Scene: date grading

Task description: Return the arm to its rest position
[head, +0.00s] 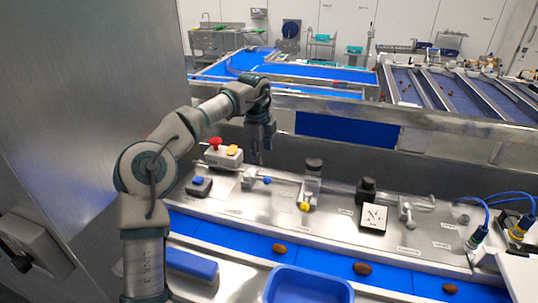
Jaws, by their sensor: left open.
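My left arm rises from the lower left, bends at the elbow and reaches to the right. Its left gripper (259,155) hangs pointing down over the back of the steel control panel (335,215). It is small in the picture, and nothing shows held in it. It is above and apart from the dates. My right arm and gripper are not in view. Three brown dates lie apart on the blue belt: a left one (279,248), a middle one (362,269) and a right one (449,288).
A red button box (222,156), knobs, levers and a dial gauge (373,217) stand on the panel near the gripper. A blue tray (308,271) sits in front of the belt. A steel wall (85,110) stands close at left. Cables rise at right.

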